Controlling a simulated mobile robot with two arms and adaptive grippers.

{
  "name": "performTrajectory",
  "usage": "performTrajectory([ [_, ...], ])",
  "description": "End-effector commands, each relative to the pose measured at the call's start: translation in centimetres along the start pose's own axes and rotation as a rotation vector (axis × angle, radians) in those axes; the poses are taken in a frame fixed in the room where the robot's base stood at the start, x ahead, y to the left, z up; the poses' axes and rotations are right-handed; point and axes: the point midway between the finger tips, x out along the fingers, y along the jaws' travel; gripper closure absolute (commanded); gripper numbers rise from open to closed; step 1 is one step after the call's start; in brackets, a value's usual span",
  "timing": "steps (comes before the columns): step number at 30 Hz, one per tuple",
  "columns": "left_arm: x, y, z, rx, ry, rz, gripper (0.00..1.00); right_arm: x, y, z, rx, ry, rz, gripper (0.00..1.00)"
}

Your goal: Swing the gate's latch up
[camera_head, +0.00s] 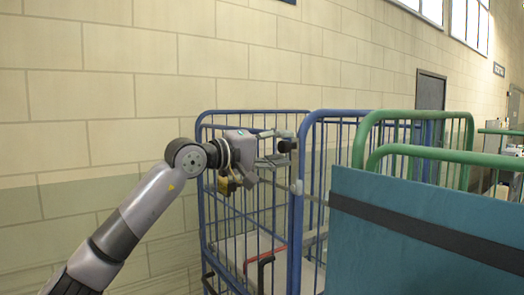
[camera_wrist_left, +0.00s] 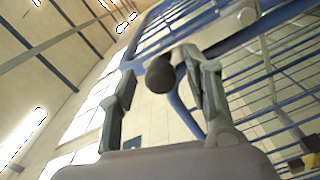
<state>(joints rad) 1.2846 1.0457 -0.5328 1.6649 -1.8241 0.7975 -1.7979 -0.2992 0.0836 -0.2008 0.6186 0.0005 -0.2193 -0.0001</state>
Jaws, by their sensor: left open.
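The blue gate (camera_head: 297,215) belongs to a blue barred cage trolley in the middle of the head view. The latch shows as a black ball knob (camera_head: 285,146) near the gate's upper corner. In the left wrist view the knob (camera_wrist_left: 160,77) sits at the end of a short pale piece, between my fingertips. My left gripper (camera_head: 274,150) is open around the knob; I cannot tell whether either finger touches it. The fingers (camera_wrist_left: 161,75) stand on both sides of it in the wrist view. My right gripper is not in view.
A teal panel with a dark strap (camera_head: 430,225) fills the lower right. Green rails (camera_head: 420,152) of another trolley stand behind it. A red and black bar (camera_head: 262,262) is low in the blue cage. A block wall (camera_head: 120,100) runs behind; a dark door (camera_head: 430,92) is farther back.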

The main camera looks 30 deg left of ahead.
Motion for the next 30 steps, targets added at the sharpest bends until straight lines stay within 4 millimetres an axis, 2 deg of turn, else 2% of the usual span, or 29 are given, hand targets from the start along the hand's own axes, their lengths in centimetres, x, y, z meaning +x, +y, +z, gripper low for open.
performTrajectory([
  [9,-6.3,-0.3,-0.2,0.002,0.004,-0.007,0.55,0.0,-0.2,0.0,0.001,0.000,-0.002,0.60],
  [15,-9.3,-0.3,-0.1,0.001,0.003,-0.007,0.55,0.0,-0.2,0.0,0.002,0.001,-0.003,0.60],
  [21,-10.7,-0.2,0.0,0.001,0.000,-0.004,0.55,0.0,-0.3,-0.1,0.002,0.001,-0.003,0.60],
  [30,-11.0,-0.1,0.0,0.001,-0.001,-0.002,0.55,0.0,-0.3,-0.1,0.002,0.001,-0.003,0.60],
])
